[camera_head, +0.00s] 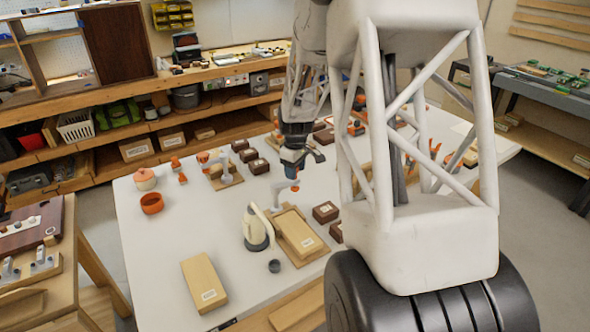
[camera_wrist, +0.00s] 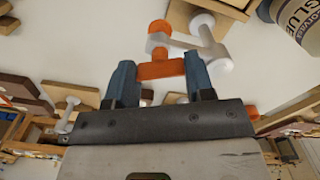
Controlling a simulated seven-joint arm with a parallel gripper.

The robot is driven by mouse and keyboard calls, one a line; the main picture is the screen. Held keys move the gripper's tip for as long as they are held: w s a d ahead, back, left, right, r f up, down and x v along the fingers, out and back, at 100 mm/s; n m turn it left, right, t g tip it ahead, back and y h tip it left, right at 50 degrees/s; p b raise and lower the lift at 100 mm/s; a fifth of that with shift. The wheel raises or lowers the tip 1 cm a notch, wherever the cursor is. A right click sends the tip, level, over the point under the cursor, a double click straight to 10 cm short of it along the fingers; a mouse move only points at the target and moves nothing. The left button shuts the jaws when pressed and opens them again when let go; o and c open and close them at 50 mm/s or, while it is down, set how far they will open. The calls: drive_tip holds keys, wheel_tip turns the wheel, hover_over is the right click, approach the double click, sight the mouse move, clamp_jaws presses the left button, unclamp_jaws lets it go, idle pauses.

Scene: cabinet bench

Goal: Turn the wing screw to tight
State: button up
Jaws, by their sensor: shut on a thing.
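The orange wing screw (camera_wrist: 160,69) sits between the two blue fingers of my gripper (camera_wrist: 160,80) in the wrist view, with a finger on each side of it. My gripper is shut on it. The screw joins a pale grey clamp-like fixture (camera_wrist: 211,48) with round ends. In the head view my gripper (camera_head: 291,166) points down over the table, and a small orange part (camera_head: 295,188) shows just below it by the pale fixture (camera_head: 281,185). The fingertips' contact is too small to tell in the head view.
A cream glue bottle (camera_head: 257,228) and a wooden tray (camera_head: 322,254) stand nearer the front of the white table (camera_head: 165,235). Dark brown boxes (camera_head: 325,212) lie to the right. An orange bowl (camera_head: 152,203) and a lidded pot (camera_head: 145,179) are at the left.

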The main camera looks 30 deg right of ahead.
drive_tip(key=m, duration=1.3)
drive_tip(key=shift+m, duration=0.3)
drive_tip(key=m, duration=0.3)
drive_tip(key=shift+m, duration=0.3)
drive_tip(key=m, duration=0.3)
drive_tip(key=shift+m, duration=0.3)
drive_tip(key=m, duration=0.6)
drive_tip(key=o, duration=0.9)
